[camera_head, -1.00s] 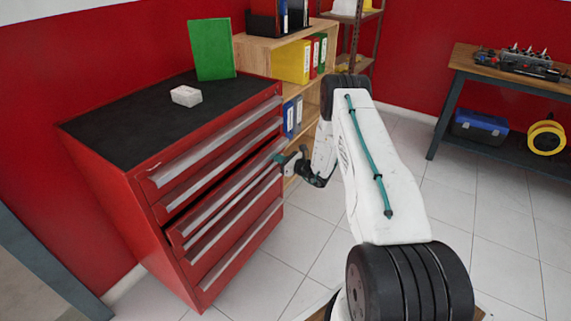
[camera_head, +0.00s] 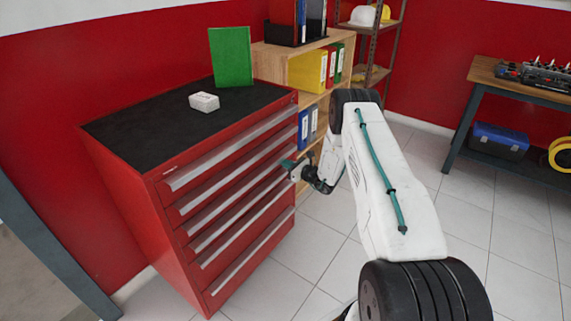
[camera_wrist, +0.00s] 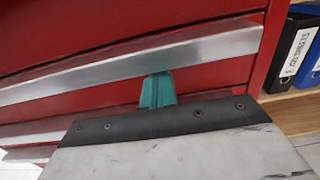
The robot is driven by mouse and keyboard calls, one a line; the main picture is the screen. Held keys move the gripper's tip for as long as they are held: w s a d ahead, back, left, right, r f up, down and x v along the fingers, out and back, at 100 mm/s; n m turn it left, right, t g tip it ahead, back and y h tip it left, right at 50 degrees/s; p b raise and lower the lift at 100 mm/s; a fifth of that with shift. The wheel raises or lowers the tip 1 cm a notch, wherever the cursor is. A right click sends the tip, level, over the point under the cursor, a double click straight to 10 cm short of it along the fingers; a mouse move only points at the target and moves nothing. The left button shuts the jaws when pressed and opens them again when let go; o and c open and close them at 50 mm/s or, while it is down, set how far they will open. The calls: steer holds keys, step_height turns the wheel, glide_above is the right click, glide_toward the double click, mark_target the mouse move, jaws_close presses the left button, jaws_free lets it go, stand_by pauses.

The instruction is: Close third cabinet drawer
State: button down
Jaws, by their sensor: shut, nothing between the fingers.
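The red cabinet (camera_head: 130,215) stands at the left with a black top and several drawers with long silver handles. The third drawer (camera_head: 238,217) looks flush with the drawers above and below it. My gripper (camera_head: 290,164) is at the right end of the drawer fronts. In the wrist view my gripper's teal fingertips (camera_wrist: 158,90) are shut and empty, close against the red front, just below a silver handle (camera_wrist: 140,65). I cannot tell whether they touch it.
A white box (camera_head: 204,102) and a green board (camera_head: 232,57) stand on the cabinet top. A wooden shelf (camera_head: 272,68) with binders is close behind the cabinet's right side. A workbench (camera_head: 520,82) stands at the far right. The tiled floor between is clear.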

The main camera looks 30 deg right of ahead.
steer(key=v, duration=1.4)
steer(key=shift+f, duration=0.15)
steer(key=s+a+f+n+g+y, duration=0.1)
steer(key=s+a+n+g+y, duration=0.2)
steer(key=a, duration=0.2)
steer(key=s+a+r+n+g+y, duration=0.2)
steer(key=s+a+r+n+g, duration=0.4)
steer(key=a+r, duration=0.25)
steer(key=s+a+r+n+g+y, duration=0.1)
steer(key=s+a+r+n+g, duration=0.55)
steer(key=r, duration=0.25)
steer(key=s+a+r+n+h, duration=0.4)
steer(key=s+r+n+h, duration=0.2)
steer(key=s+r, duration=0.5)
steer(key=s+a+r+n+h, duration=0.4)
steer(key=s+r+n, duration=0.6)
steer(key=s, duration=0.5)
steer(key=shift+s+a+r+h, duration=0.15)
steer(key=shift+a+r+h, duration=0.1)
steer(key=shift+r+h, duration=1.1)
steer(key=shift+f, duration=0.1)
